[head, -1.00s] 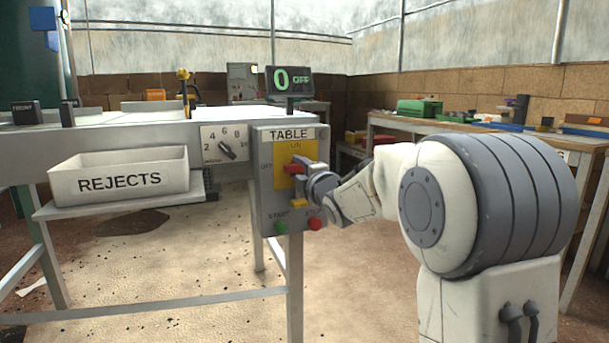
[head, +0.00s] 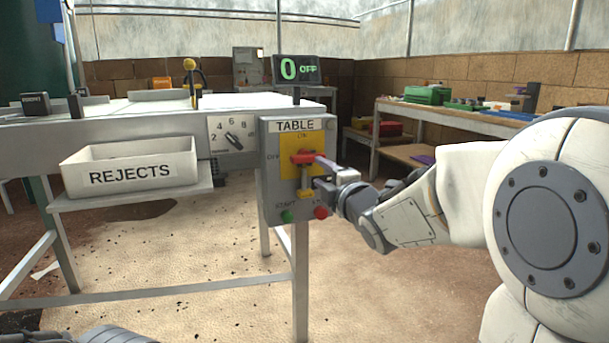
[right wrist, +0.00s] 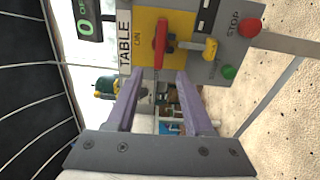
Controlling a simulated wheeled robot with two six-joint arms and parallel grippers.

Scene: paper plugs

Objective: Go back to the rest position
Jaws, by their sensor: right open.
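My right gripper (head: 326,178) is in front of the right side of the grey TABLE control panel (head: 268,190). In the right wrist view my right gripper (right wrist: 157,80) has its two fingers spread with nothing between them. Just beyond the fingertips is the panel's red lever (right wrist: 160,42), which shows in the head view as a red handle (head: 302,157) on a yellow plate. Whether a finger touches the lever I cannot tell. My left gripper is not in view.
The panel has a yellow knob (right wrist: 210,50), green button (head: 287,216) and red button (head: 321,212). The display (head: 297,69) reads 0 OFF. A REJECTS bin (head: 130,170) sits on a shelf at left. A bench (head: 450,124) stands behind on the right. Open floor lies below.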

